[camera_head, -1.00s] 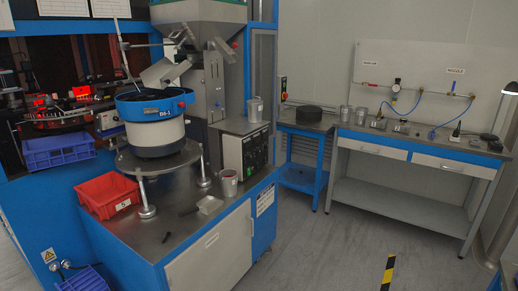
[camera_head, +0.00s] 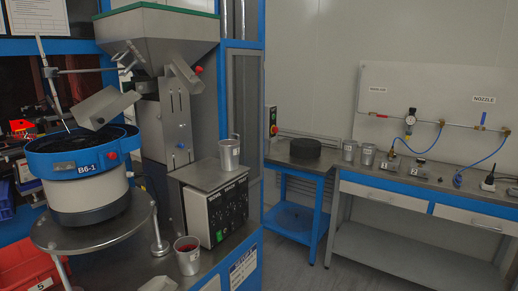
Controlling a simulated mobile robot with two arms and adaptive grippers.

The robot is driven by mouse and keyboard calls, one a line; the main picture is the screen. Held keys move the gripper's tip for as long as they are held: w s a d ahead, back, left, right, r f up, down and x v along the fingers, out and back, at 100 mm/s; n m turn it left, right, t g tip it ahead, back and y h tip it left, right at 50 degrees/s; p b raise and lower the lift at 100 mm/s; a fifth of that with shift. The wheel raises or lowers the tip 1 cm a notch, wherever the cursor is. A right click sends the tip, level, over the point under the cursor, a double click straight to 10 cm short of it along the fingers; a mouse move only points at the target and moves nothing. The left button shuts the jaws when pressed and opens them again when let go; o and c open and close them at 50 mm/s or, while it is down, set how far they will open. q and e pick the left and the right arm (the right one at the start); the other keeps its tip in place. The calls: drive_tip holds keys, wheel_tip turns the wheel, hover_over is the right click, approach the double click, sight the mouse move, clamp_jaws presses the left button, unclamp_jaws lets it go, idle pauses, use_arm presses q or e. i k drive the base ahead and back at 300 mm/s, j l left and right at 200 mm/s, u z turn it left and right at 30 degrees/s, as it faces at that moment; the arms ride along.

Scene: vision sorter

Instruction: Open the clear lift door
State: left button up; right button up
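I cannot clearly pick out a clear lift door. A blue-framed machine enclosure stands at the left and back. Its dark interior shows at the far left, with a red light (camera_head: 20,126) inside. A tall narrow panel in the blue frame (camera_head: 241,85) stands right of the hopper; I cannot tell whether it is clear. Neither of my grippers shows.
A bowl feeder (camera_head: 78,175) marked B6-1, a grey hopper (camera_head: 160,40) and a control box (camera_head: 215,210) stand at the left. A cup (camera_head: 187,256) and red bin (camera_head: 25,268) are in front. A workbench (camera_head: 425,190) stands right, with floor before it.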

sight(229, 53)
drive_tip(key=i+l+u, duration=0.25)
drive_tip(key=i+l, duration=0.2)
drive_tip(key=l, duration=0.25)
drive_tip(key=i+l+u, duration=0.15)
drive_tip(key=l, duration=0.25)
drive_tip(key=i, duration=0.05)
